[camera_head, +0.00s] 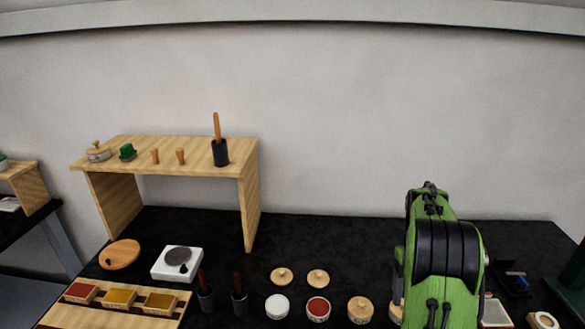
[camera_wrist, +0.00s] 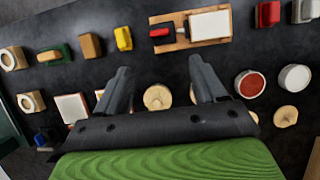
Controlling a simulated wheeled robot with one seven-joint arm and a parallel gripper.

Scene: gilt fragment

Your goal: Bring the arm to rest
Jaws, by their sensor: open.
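My gripper (camera_wrist: 160,66) shows in the wrist view with its two dark fingers spread apart. Nothing is held between them. A round wooden lid (camera_wrist: 157,97) shows between the fingers, on the dark table below; I cannot tell the height above it. In the head view my green and black arm stands at the right over the table's front part and hides what lies behind it. The gripper itself is not visible there.
A wooden shelf (camera_head: 250,205) stands at the back left of the black table (camera_head: 340,240). In front are a white pot (camera_head: 277,307), a red-filled pot (camera_head: 318,309), loose lids (camera_head: 281,276) and a white scale-like block (camera_head: 177,263). The table's back middle is clear.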

